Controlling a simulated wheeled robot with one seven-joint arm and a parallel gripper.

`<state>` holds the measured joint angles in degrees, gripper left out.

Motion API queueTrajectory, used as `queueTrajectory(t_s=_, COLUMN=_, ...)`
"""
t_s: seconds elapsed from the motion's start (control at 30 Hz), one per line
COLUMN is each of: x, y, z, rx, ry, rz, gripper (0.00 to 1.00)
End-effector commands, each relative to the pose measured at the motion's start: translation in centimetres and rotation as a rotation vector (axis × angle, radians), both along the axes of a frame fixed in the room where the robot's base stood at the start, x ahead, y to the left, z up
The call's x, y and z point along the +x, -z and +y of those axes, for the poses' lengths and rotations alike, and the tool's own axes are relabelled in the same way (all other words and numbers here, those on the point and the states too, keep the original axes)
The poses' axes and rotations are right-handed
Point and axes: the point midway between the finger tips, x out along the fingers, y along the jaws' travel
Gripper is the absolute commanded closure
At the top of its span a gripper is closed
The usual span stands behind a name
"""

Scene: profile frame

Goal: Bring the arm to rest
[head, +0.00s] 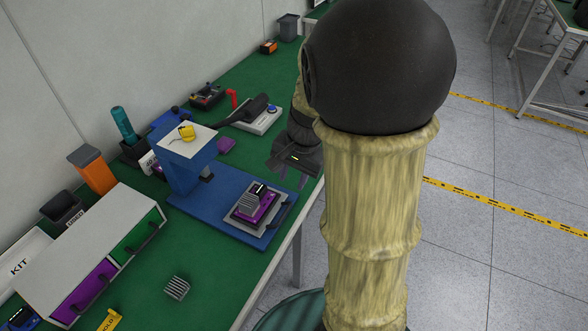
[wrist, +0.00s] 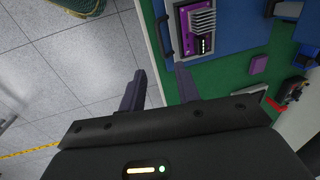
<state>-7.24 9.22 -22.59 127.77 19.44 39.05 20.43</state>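My gripper (head: 290,176) hangs near the front edge of the green bench (head: 225,255), to the right of the blue press stand (head: 185,170) in the head view. In the wrist view its two dark fingers (wrist: 158,88) are spread apart with nothing between them. Below them are floor and the bench edge. My arm, with pale ribbed links and a dark round joint, covers the middle right of the head view.
A purple part with a grey finned block (head: 250,197) sits on the stand's base. Another finned block (head: 177,287) lies on the bench. A drawer cabinet (head: 90,250) and an orange bin (head: 92,170) stand left. Grey floor (head: 480,200) with yellow tape is open at right.

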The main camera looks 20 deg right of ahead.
Motion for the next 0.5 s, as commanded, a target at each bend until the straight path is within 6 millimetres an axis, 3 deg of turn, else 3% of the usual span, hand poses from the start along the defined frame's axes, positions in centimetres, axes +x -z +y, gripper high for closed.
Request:
queueTrajectory(t_s=0.1, x=-0.13, y=-0.77, z=-0.08, rx=0.000, ry=0.000, rz=0.000, gripper=0.67)
queueTrajectory(t_s=0.5, x=-0.15, y=-0.79, z=-0.10, rx=0.000, ry=0.000, rz=0.001, gripper=0.67)
